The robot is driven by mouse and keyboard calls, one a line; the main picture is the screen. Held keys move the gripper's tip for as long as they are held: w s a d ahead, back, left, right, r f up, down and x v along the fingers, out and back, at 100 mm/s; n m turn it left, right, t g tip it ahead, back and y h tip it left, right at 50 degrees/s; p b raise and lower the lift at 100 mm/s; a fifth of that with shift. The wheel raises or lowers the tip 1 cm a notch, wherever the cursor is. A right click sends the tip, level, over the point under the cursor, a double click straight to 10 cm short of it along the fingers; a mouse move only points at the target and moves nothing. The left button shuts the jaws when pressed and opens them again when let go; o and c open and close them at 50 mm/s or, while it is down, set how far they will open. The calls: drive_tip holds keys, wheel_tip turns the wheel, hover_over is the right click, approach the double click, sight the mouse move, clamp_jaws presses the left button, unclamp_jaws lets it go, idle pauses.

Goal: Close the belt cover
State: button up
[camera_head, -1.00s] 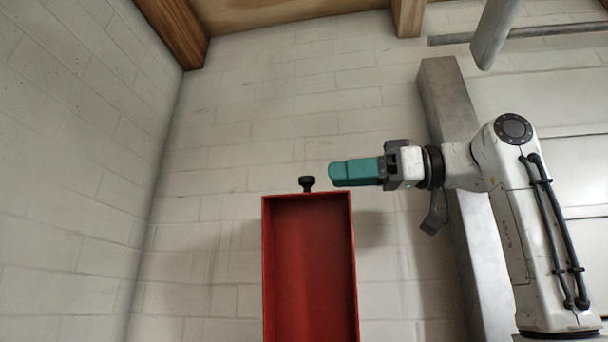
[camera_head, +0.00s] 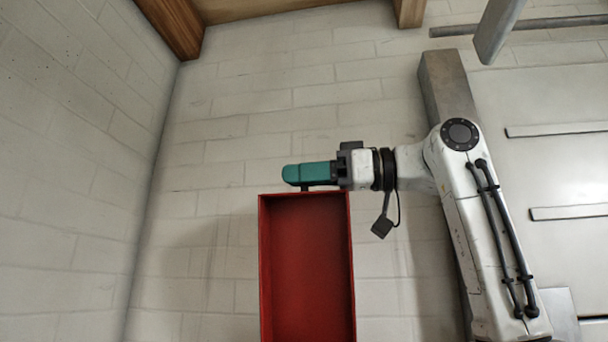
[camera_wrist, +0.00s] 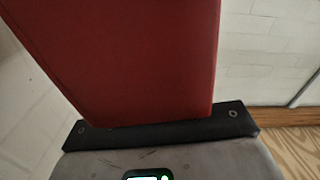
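The red belt cover (camera_head: 306,265) stands raised, its hollow inside facing the head camera and its lower end cut off by the frame. In the wrist view the red cover (camera_wrist: 130,55) rises from a black strip (camera_wrist: 165,133) on a grey machine top (camera_wrist: 210,158). My gripper (camera_head: 292,174), with teal fingers, points left just above the cover's top edge. A black knob (camera_head: 305,188) at that edge is mostly hidden behind the fingers. I cannot tell whether they touch the knob or the cover, or whether they are apart.
A pale block wall (camera_head: 215,140) stands behind, with another wall at the left. A grey metal post (camera_head: 446,85) and a pale panelled door (camera_head: 560,170) are at the right. A small lit display (camera_wrist: 148,175) sits on the machine top. Space left of the cover looks free.

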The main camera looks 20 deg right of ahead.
clamp_jaws()
